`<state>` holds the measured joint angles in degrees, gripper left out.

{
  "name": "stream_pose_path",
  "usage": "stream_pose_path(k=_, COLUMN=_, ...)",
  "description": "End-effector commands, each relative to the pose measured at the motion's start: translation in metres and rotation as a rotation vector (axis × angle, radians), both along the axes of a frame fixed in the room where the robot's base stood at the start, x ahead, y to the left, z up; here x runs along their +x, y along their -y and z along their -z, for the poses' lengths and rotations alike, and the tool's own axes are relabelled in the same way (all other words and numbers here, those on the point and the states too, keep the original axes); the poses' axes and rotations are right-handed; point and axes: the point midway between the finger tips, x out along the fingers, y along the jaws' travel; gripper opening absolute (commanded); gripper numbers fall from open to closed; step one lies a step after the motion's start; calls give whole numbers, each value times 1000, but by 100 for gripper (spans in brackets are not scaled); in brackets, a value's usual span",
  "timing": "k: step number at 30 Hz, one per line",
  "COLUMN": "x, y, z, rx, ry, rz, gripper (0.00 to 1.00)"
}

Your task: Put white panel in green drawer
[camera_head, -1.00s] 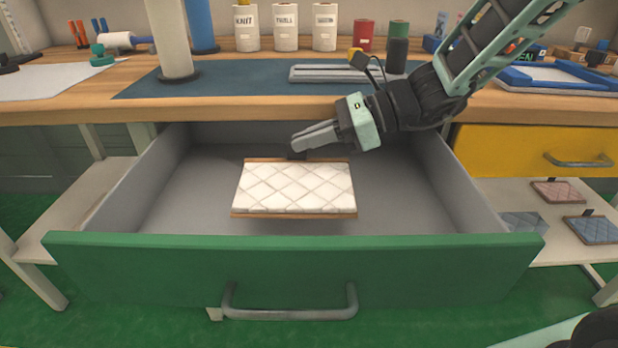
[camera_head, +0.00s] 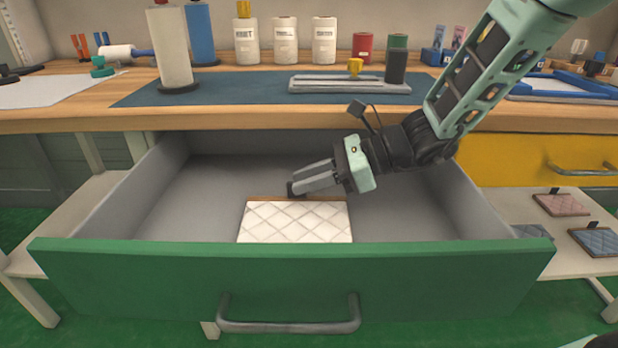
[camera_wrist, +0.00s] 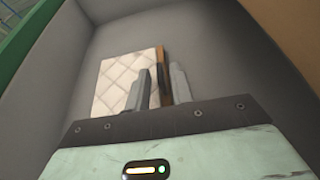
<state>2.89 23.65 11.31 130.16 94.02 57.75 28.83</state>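The white quilted panel (camera_head: 295,222) with a brown edge lies flat, low inside the open green drawer (camera_head: 130,270). The drawer front hides its near edge. A small dark tab shows at its far edge. My gripper (camera_head: 303,186) is inside the drawer at that far edge, with its fingertips by the tab. In the wrist view, the two fingers (camera_wrist: 159,88) stand apart, with the brown edge of the panel (camera_wrist: 118,82) showing between and beyond them.
Grey drawer walls surround the panel, with bare floor left and right of it. The wooden worktop (camera_head: 220,119) overhangs the drawer's back. A shut yellow drawer (camera_head: 510,160) is at the right, above a shelf with other quilted panels (camera_head: 562,204).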

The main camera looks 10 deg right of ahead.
Motion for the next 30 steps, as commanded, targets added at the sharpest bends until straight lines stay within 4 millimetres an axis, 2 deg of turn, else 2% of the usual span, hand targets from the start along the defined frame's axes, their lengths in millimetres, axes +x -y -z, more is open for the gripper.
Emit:
stream_pose_path(k=11, x=0, y=0, z=-6, rx=0, ry=1, rz=0, gripper=28)
stream_pose_path(k=16, x=-3, y=22, z=-15, rx=-1, ry=1, rz=4, gripper=28)
stream_pose_path(k=24, x=-13, y=75, z=-37, rx=-1, ry=2, rz=5, gripper=28)
stream_pose_path(k=30, x=-19, y=100, z=-47, rx=1, ry=1, rz=2, gripper=28)
